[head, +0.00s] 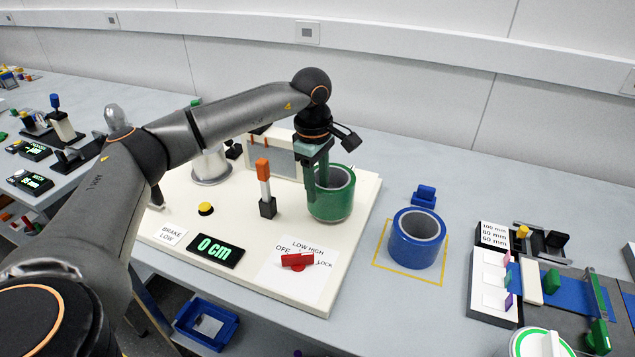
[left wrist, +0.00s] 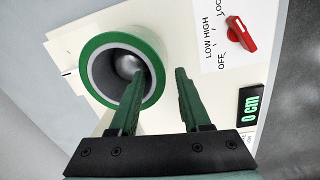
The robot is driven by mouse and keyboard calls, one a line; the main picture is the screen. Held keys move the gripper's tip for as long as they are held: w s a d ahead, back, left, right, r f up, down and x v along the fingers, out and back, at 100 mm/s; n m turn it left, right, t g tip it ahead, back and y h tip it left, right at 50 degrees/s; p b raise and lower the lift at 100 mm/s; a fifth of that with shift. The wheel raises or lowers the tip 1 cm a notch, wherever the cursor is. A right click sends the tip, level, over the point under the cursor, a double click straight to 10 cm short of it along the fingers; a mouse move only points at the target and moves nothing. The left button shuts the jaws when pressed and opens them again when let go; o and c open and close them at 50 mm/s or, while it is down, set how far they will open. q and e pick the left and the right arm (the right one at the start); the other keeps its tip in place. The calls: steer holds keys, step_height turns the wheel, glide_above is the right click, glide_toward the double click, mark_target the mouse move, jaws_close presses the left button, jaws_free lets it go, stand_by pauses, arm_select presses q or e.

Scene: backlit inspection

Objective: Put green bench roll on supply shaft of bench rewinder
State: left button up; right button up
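The green bench roll (head: 333,204) stands upright on the right side of the cream board of the bench rewinder (head: 225,282). In the left wrist view the roll (left wrist: 95,47) has a grey core, with a rounded shiny metal shaft end (left wrist: 127,65) inside it, so the roll is around that shaft. The shaft's lower part is hidden. My left gripper (head: 317,190) is at the roll's near-left rim. In the left wrist view its fingers (left wrist: 161,73) are apart, one over the core opening and one outside the wall; no firm grip shows. My right gripper is not in view.
An orange-topped post (head: 263,172), a 0 cm display (head: 215,250) and a red switch (head: 297,260) are on the board. A blue roll (head: 416,240) stands in a yellow outline to the right. A slotted fixture (head: 493,285) is farther right.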

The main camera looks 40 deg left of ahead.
arm_select(q)
steer(key=shift+o, duration=0.5)
step_height(320, 180, up, 13)
steer(key=shift+s+f, duration=0.15)
steer(key=shift+s, duration=0.25)
steer(key=shift+a, duration=0.1)
stand_by(0.3)
